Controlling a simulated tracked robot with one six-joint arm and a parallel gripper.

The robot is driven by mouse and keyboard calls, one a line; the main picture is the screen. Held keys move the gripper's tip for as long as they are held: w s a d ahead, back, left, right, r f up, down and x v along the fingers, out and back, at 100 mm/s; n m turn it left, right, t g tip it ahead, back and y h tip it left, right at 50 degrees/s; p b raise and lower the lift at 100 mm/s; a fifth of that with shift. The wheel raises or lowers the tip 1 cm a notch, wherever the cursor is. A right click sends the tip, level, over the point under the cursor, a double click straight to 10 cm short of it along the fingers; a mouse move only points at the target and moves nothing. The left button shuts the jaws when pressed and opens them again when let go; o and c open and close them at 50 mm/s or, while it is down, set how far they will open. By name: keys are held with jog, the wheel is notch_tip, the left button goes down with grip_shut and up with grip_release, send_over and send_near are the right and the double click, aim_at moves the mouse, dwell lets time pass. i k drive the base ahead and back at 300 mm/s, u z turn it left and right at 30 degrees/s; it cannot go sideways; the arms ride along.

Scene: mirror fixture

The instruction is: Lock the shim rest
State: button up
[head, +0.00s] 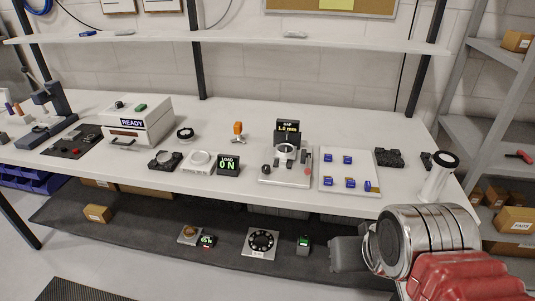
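A fixture (286,176) on a pale base plate stands in the middle right of the bench. It carries a ring-shaped mount (285,150), a black knob at its left and a red knob (308,158) at its right. A display (288,127) behind it reads GAP 1.0 mm. I cannot tell which part is the shim rest or whether it is locked. My gripper (345,254) is at the lower right, in front of the bench and apart from the fixture. Its fingers are too unclear to tell open from shut.
A white tray (350,163) with several blue pieces lies right of the fixture. A LOAD display (228,165) reading 0 N and an orange-topped tool (238,131) are left of it. A white cylinder (439,178) stands at the right end. A READY box (138,123) stands left.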

aim_at(266, 169)
jog(key=u, duration=0.2)
jog(key=i, duration=0.65)
jog(key=u, duration=0.8)
jog(key=i, duration=0.55)
jog(key=u, duration=0.4)
